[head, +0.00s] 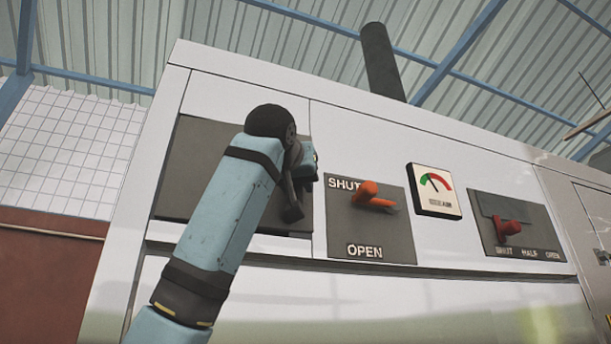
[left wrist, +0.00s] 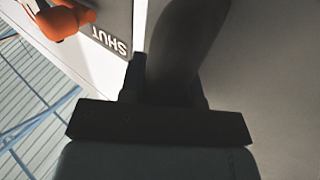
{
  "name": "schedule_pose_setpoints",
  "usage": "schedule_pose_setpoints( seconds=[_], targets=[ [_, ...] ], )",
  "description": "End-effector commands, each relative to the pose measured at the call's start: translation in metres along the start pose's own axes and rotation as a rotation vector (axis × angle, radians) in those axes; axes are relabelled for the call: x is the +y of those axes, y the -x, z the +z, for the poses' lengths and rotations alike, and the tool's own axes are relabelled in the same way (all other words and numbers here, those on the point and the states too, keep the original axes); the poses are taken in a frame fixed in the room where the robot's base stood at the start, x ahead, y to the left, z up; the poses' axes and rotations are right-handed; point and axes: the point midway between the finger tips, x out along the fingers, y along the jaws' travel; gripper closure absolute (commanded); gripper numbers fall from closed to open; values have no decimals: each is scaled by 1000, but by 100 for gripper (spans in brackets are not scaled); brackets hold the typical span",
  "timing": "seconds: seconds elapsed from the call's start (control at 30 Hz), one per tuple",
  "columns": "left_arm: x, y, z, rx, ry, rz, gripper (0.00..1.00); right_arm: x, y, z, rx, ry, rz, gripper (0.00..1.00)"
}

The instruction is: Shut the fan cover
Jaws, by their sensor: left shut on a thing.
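The dark grey panel (head: 180,170), which I take to be the fan cover, sits flat in the left part of the white machine's front. My left arm crosses in front of it, and my left gripper (head: 293,200) is at its right edge. In the left wrist view the dark gripper body (left wrist: 160,122) is in shadow, close to a grey surface. My right gripper is not in view.
Right of the gripper is a plate with an orange lever (head: 372,195) near the SHUT mark; the lever also shows in the left wrist view (left wrist: 62,20). Further right are a gauge (head: 435,190) and a red knob (head: 508,228). A dark pipe (head: 382,62) rises behind the machine.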

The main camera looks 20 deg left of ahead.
Motion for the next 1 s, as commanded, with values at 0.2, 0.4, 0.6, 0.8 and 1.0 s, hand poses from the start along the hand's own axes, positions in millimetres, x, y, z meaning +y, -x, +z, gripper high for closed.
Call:
schedule_pose_setpoints(
  seconds=[0.2, 0.4, 0.6, 0.8, 1.0],
  targets=[
    [-12, -15, 0, -4, 2, -6, 100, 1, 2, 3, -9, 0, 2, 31],
    [-15, -19, 0, -4, 2, -6, 100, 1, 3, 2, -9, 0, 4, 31],
    [-16, -19, 1, -4, 2, -7, 100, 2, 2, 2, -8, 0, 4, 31],
    [-16, -19, 1, -4, 2, -7, 59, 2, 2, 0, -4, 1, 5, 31],
    [-16, -19, 0, -3, 4, -8, 45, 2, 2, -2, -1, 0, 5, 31]
  ],
)
